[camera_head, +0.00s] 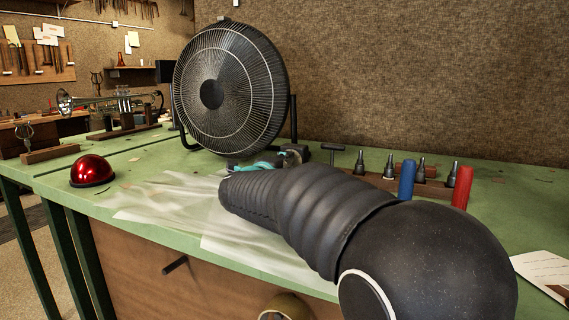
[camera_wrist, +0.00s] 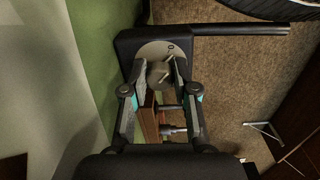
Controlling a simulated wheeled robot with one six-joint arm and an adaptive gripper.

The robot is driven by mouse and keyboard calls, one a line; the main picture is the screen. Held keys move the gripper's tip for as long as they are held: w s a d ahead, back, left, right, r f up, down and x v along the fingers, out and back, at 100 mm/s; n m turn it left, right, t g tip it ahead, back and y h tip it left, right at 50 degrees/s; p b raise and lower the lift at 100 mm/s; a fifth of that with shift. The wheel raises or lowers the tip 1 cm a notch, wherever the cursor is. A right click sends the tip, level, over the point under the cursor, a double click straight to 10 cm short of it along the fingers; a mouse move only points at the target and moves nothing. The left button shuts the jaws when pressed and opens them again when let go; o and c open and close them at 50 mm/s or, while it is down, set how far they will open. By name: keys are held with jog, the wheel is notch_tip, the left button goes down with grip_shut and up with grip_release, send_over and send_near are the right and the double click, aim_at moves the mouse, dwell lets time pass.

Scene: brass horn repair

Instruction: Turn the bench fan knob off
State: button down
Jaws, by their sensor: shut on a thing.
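The bench fan (camera_head: 230,88) stands on the green bench, with its round black grille toward the room. In the wrist view its knob (camera_wrist: 159,73) sits on a pale round dial plate (camera_wrist: 155,50) on a dark box (camera_wrist: 128,44). A small mark shows on the plate above the knob. My gripper (camera_wrist: 160,76) has a fingertip on each side of the knob and is closed on it. In the head view my gripper (camera_head: 258,163) is at the fan's base, largely hidden by my dark arm, and the knob is hard to make out there.
A red dome (camera_head: 91,171) sits at the bench's left. Clear plastic sheeting (camera_head: 165,200) covers the green bench (camera_head: 60,183) in front. Blue (camera_head: 407,178) and red (camera_head: 462,186) handles and several metal-tipped tools (camera_head: 389,167) stand right.

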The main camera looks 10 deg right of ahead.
jog(key=shift+f+n, duration=0.1)
jog(key=shift+n, duration=1)
jog(key=c, duration=0.9)
grip_release()
jog(key=v, duration=1.2)
jog(key=shift+a, duration=0.1)
